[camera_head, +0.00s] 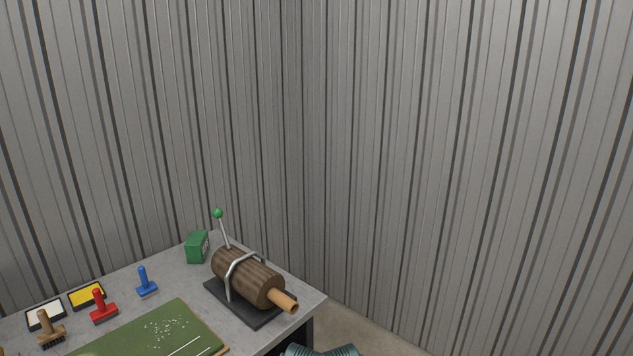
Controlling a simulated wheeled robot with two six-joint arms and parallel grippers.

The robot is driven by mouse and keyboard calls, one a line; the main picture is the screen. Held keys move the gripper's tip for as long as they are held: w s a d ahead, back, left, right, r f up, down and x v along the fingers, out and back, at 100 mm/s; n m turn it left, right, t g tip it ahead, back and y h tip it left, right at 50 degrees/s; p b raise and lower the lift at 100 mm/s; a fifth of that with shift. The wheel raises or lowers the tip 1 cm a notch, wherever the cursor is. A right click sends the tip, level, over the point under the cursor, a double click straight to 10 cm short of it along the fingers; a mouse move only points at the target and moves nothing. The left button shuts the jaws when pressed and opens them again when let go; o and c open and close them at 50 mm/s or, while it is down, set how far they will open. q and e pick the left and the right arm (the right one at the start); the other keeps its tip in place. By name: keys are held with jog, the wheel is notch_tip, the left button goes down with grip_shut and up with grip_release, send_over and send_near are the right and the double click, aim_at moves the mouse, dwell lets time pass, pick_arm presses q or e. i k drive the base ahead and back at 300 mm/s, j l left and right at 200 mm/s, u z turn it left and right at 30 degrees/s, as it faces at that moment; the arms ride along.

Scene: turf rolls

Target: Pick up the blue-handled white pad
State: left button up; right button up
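The blue-handled pad (146,284) stands upright on the grey table, handle up, just behind the green board. Its base looks blue, with a thin pale edge underneath; its underside is hidden. Nothing touches it. Neither of my grippers is in view.
On the grey table (290,281) are a red-handled tool (101,308), a wooden brush (48,328), a yellow tray (86,294), a white tray (43,314), a green board (150,338), a brown roll (246,279) with a green-knobbed lever (218,215), and a green box (197,247). Corrugated walls stand behind.

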aim_at(148, 290)
jog(key=u, duration=1.7)
jog(key=i+l, duration=0.05)
